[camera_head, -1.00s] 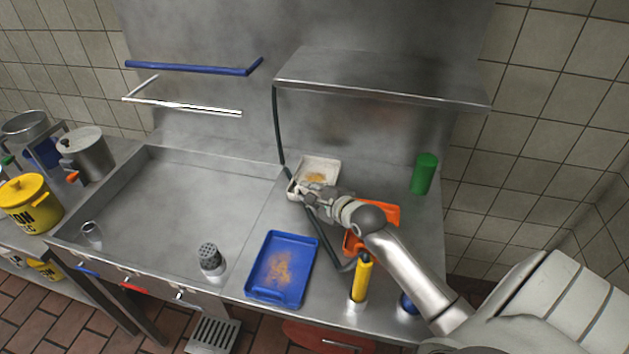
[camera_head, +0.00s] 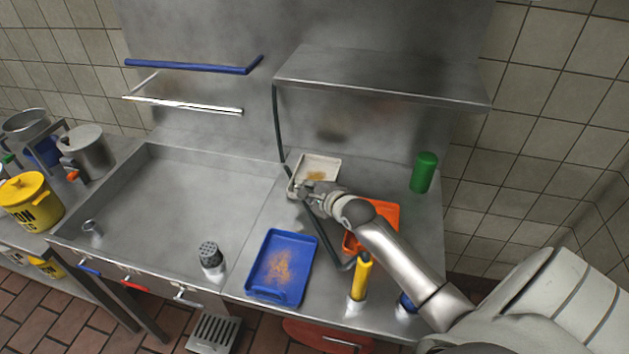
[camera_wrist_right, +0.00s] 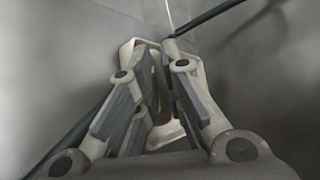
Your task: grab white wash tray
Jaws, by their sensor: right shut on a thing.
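The white wash tray (camera_head: 321,165) lies at the back of the steel counter, under the shelf, with a brown stain inside. My right gripper (camera_head: 303,189) is at the tray's front left edge and is shut on it. In the right wrist view, the fingers (camera_wrist_right: 160,85) reach over the white tray (camera_wrist_right: 128,50), and they hide much of it. The tray appears to rest on or very near the counter. My left gripper is in neither view.
A blue tray (camera_head: 282,267) with a brown stain lies at the front. An orange tray (camera_head: 386,212) is partly behind my right arm. A dark hose (camera_head: 277,125) hangs beside the white tray. A green cylinder (camera_head: 424,172) and a yellow-handled sprayer (camera_head: 361,277) stand nearby. The wide sink (camera_head: 180,190) is mostly clear.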

